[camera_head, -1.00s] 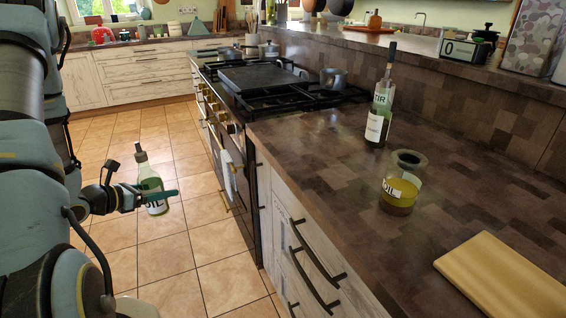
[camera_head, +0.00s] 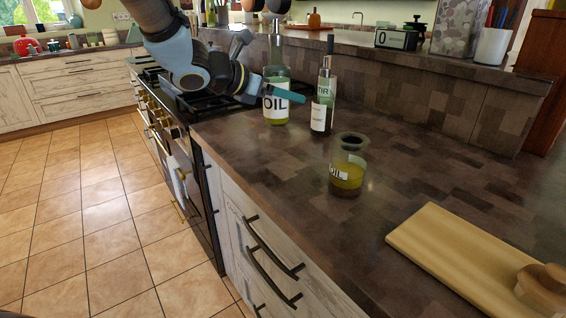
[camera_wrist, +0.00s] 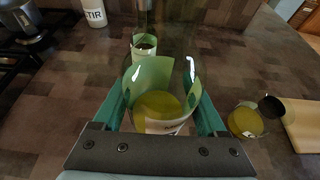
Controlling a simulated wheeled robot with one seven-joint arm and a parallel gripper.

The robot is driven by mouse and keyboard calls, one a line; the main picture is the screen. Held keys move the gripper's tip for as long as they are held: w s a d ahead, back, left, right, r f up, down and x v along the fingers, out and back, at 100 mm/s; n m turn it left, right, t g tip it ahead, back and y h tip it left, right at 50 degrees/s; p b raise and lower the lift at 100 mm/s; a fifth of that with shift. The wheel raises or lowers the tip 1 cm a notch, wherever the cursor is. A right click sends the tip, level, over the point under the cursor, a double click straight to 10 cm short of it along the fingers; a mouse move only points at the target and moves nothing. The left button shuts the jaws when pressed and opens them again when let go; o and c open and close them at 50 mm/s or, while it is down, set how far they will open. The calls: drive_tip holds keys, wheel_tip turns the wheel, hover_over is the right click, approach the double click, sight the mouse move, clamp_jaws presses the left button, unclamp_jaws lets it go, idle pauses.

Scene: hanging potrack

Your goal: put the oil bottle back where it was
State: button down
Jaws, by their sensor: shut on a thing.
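The oil bottle (camera_head: 276,108) is a green-tinted glass bottle with a white OIL label. It is upright over the back part of the counter (camera_head: 240,150), just left of the vinegar bottle. In the wrist view the bottle (camera_wrist: 160,80) stands between my two teal fingers (camera_wrist: 160,108), yellow oil inside.
A vinegar bottle (camera_head: 321,100) stands close to the right of the oil bottle. A round glass oil jar (camera_head: 347,168) stands nearer, and a cutting board (camera_head: 450,250) lies at the front right. The stove (camera_head: 175,110) is at left.

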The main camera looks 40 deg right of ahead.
drive_tip(key=shift+s+d+f+p, duration=0.15)
drive_tip(key=shift+s+f, duration=0.1)
drive_tip(key=shift+f, duration=1.3)
drive_tip(key=shift+s+d+f+p, duration=0.1)
drive_tip(key=shift+s+f+p, duration=0.15)
drive_tip(key=shift+f, duration=1.25)
drive_tip(key=shift+s+d+f+p, duration=0.15)
drive_tip(key=shift+s+f, duration=0.1)
drive_tip(key=shift+f, duration=1.3)
drive_tip(key=shift+f+b, duration=0.2)
drive_tip(key=shift+b, duration=0.15)
unclamp_jaws()
drive_tip(key=shift+r, duration=0.1)
